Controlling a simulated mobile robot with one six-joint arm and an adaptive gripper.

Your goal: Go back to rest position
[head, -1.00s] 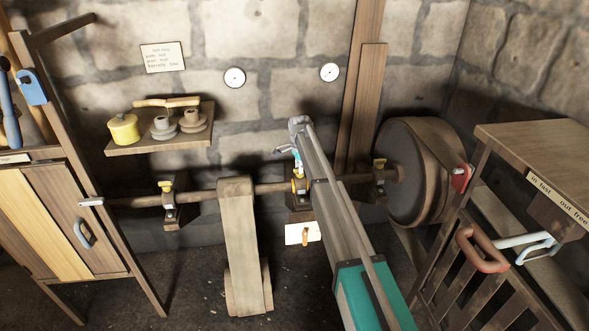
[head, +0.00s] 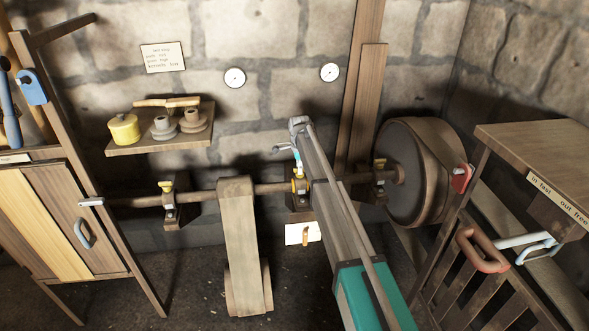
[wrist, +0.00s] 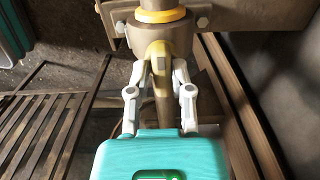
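My gripper (wrist: 160,66) shows in the wrist view with its pale finger links on both sides of a yellowish part. I cannot tell whether the fingers touch that part or whether it is behind them. In the head view my gripper is small and partly hidden by my arm, above the middle bearing (head: 300,201) of the shaft. A yellow cup (head: 299,184) sits on that bearing. I see nothing clearly held.
The long shaft (head: 140,201) runs to a large wheel (head: 405,185) at the right. A wall shelf (head: 160,143) holds a yellow pot (head: 124,129). A cabinet (head: 60,220) is left; a wooden stand (head: 540,150) is right.

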